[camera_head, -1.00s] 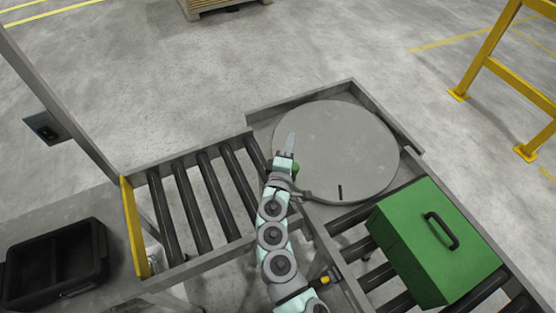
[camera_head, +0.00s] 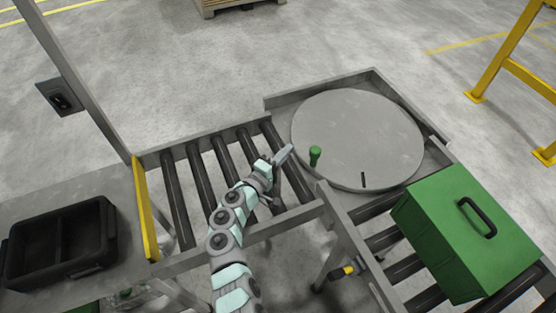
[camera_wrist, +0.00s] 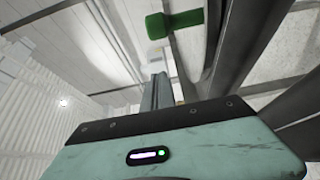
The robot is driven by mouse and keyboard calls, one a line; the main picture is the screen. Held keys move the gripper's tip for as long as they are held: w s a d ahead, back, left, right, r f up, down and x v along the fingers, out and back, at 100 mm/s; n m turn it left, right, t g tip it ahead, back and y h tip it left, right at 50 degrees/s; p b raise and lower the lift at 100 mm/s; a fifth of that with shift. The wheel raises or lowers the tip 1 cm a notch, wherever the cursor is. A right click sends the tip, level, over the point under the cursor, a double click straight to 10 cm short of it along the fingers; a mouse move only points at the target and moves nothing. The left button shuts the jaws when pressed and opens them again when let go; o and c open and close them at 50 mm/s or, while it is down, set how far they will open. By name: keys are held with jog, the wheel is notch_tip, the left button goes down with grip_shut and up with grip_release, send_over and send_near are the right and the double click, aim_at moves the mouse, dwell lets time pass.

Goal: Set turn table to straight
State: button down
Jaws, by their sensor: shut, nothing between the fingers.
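The turn table is a round grey disc (camera_head: 358,132) set in a grey frame at the corner of the conveyor. A short dark slot mark (camera_head: 363,180) lies near its front edge. A green knob handle (camera_head: 315,155) stands at the disc's left side; a green knob on a stem, apparently the same one, shows at the top of the wrist view (camera_wrist: 175,22). My gripper (camera_head: 286,153) is shut and empty, just left of the green handle and apart from it, over the right end of the left rollers.
A green box with a black handle (camera_head: 463,238) sits on the right rollers. A black tray (camera_head: 60,240) lies on the table at left, beside a yellow stop bar (camera_head: 145,215). The left rollers (camera_head: 200,178) are otherwise clear. A yellow frame (camera_head: 505,65) stands at far right.

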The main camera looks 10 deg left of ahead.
jog(key=shift+x, duration=1.05)
jog(key=shift+s+d+p, duration=0.3)
jog(key=shift+d+p, duration=0.1)
jog(key=shift+d, duration=0.55)
jog(key=shift+s+d+p, duration=0.25)
jog(key=shift+d+p, duration=0.1)
jog(key=shift+d, duration=0.65)
